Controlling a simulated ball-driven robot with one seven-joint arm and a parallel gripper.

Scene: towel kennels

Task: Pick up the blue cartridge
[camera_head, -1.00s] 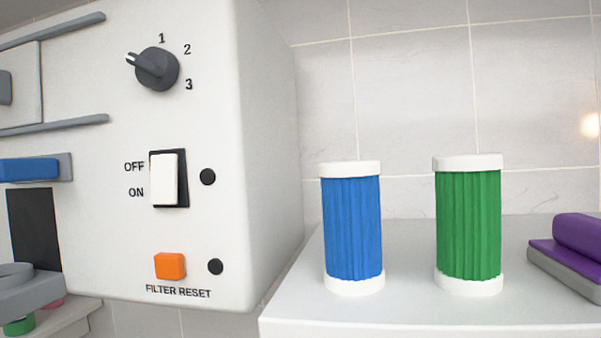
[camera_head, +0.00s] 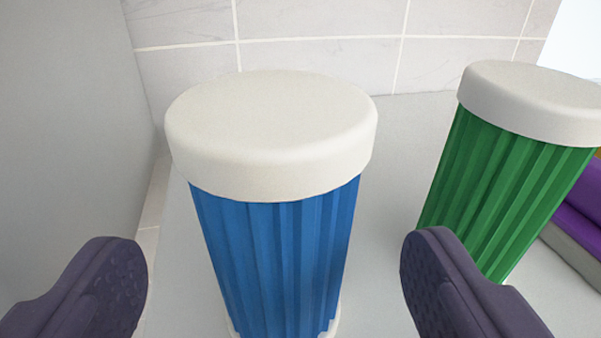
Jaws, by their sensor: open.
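The blue cartridge (camera_head: 280,255) stands upright on a pale grey surface, close in front of me. It has a ribbed blue body and a thick white cap on top; a little of its white base shows at the bottom edge. My gripper (camera_head: 273,285) is open and empty. One dark finger is to the left of the cartridge and one to the right, with gaps on both sides, and neither appears to touch it.
A green cartridge (camera_head: 505,190) with a white cap stands upright to the right, just behind my right finger. A purple and grey item (camera_head: 580,220) lies at the right edge. A grey panel side (camera_head: 70,120) rises at the left. A tiled wall (camera_head: 320,45) is behind.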

